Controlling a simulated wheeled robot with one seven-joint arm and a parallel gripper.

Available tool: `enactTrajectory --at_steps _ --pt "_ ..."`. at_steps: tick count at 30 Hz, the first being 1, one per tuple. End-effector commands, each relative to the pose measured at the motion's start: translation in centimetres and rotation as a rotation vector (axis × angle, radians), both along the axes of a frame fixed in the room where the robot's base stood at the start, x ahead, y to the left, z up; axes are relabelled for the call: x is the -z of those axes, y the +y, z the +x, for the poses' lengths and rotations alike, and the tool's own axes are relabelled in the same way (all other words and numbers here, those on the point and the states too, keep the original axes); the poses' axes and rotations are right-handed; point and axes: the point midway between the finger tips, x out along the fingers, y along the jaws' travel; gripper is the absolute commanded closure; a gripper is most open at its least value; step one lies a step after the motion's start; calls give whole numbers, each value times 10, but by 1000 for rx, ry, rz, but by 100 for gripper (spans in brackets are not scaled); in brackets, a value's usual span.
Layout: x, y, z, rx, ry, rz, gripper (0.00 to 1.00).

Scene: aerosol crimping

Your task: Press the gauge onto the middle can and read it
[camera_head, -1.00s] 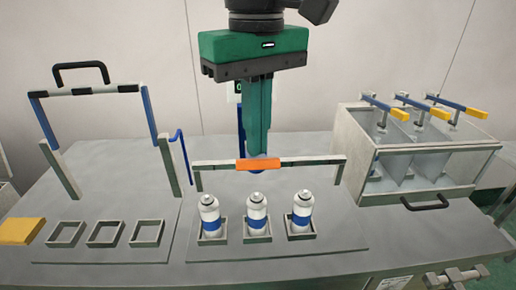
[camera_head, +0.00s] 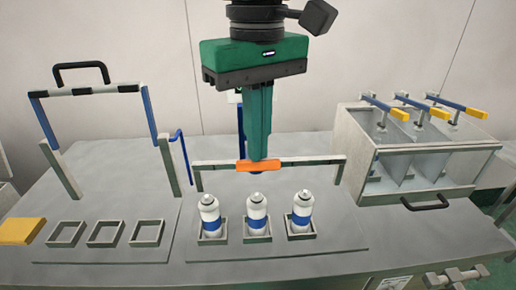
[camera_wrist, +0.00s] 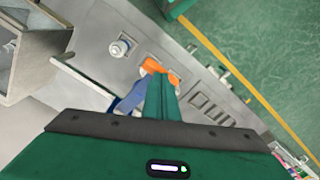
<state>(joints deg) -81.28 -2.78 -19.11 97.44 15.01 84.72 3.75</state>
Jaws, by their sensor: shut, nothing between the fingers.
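Three white cans with blue bands stand in square holders on the bench. The middle can (camera_head: 257,216) is upright, between the left can (camera_head: 210,215) and the right can (camera_head: 301,212). A low bar behind them carries an orange piece (camera_head: 257,166). My gripper (camera_head: 258,156) is shut and empty, pointing down, its tips just above or behind the orange piece; I cannot tell whether they touch. The wrist view shows the orange piece (camera_wrist: 153,66) near the fingers. A blue upright (camera_head: 240,120) is partly hidden behind my gripper. I cannot tell for certain which part is the gauge.
At left stand a tall frame (camera_head: 88,90), empty square holders (camera_head: 106,233) and a yellow block (camera_head: 21,231). At right is a divided metal box (camera_head: 425,160) with blue-and-yellow levers. The bench in front of the cans is clear.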

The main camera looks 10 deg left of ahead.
Motion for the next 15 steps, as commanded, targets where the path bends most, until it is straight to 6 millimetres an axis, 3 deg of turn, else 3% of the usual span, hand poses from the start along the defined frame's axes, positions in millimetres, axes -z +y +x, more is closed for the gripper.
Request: enactTrajectory --at_steps 15 --pt "16 -2 -3 0 -1 -1 100"
